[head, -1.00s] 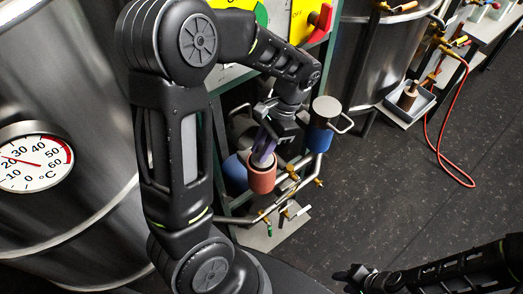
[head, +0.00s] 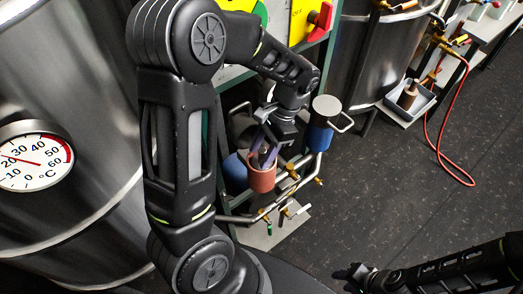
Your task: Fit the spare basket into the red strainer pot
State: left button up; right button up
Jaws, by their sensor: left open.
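The red strainer pot (head: 262,180) stands upright on the pipework in the middle of the head view. My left gripper (head: 263,160) points down into its mouth, with its two pale purple fingers spread apart and their tips partly hidden by the rim. I cannot make out the spare basket; the inside of the pot is hidden by the fingers and the wall. My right gripper (head: 356,274) is low in the view, well away from the pot, and its jaws are too small and dark to read.
A blue pot with a grey lid and a wire handle (head: 322,134) stands close to the right of the red pot. Another blue pot (head: 235,168) is close on the left. Brass valves and pipes run below. A grey tray (head: 424,103) holds a brown cylinder at the back right.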

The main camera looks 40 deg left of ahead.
pick_arm(q)
jog(key=shift+r, duration=0.1)
jog(key=shift+r, duration=0.2)
jog(key=shift+w+r, duration=0.2)
jog(key=shift+r, duration=0.05)
jog(key=p+v, duration=0.3)
jog(key=v, duration=0.8)
jog(key=shift+r, duration=0.15)
jog(key=shift+s, duration=0.1)
